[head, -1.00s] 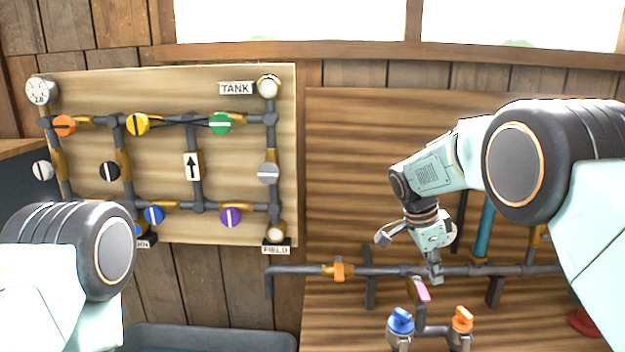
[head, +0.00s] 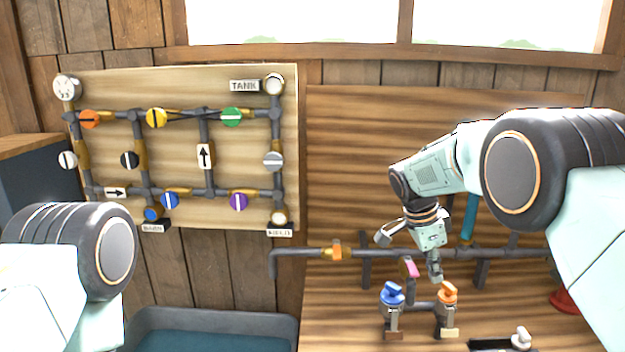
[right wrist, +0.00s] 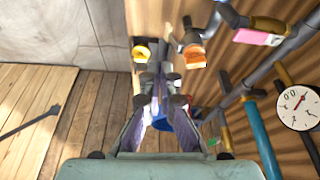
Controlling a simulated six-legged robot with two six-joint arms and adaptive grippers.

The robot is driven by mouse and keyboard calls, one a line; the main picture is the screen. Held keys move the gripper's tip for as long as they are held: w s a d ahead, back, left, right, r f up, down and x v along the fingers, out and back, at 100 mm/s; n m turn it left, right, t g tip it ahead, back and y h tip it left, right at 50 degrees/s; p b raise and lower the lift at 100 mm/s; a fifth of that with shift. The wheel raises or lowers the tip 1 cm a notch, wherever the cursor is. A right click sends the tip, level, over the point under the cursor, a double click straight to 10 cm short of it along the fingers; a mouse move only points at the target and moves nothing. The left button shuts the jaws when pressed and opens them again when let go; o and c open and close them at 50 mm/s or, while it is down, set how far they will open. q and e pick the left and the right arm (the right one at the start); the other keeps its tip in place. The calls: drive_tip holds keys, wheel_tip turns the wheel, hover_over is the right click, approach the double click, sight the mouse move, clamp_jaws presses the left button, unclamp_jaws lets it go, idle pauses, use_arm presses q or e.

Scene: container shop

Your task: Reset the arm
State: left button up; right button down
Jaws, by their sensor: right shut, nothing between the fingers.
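My right arm comes in from the right in the head view. Its right gripper (head: 434,272) points down and is shut and empty, in front of the horizontal grey pipe (head: 300,255) and just right of a pink handle (head: 409,267). In the right wrist view the fingers (right wrist: 160,75) are together with nothing between them. Whether the gripper touches the pipe cannot be told. My left arm shows only as a rounded joint at the lower left, and its gripper is out of view.
Blue (head: 392,293) and orange (head: 447,293) valve handles stand below the right gripper. A white-handled valve (head: 521,338) is at the bottom edge. A gauge (right wrist: 300,108) shows in the right wrist view. A valve board (head: 180,85) hangs left, above a blue-grey tub (head: 215,320).

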drive_tip(key=w+a+f+n+t+y, duration=0.2)
drive_tip(key=a+f+n+t, duration=0.1)
drive_tip(key=f+n, duration=0.55)
drive_tip(key=s+a+f+n+t+y+b, duration=0.15)
drive_tip(key=s+f+n+b, duration=0.35)
drive_tip(key=s+f, duration=0.8)
use_arm(q)
wheel_tip(320, 180, down, 15)
drive_tip(key=b, duration=0.9)
drive_tip(key=shift+r+b, duration=0.2)
drive_tip(key=shift+b, duration=0.1)
use_arm(e)
drive_tip(key=s+f+n+g, duration=0.1)
drive_tip(key=s+f, duration=0.5)
drive_tip(key=s, duration=0.5)
drive_tip(key=s+d+f+n+g, duration=0.1)
drive_tip(key=s+f, duration=0.5)
drive_tip(key=s, duration=0.6)
drive_tip(key=s+d+f+n+g, duration=0.1)
drive_tip(key=s+f+g, duration=0.1)
drive_tip(key=s+f, duration=0.4)
drive_tip(key=shift+s+g, duration=0.35)
drive_tip(key=shift+s, duration=2.5)
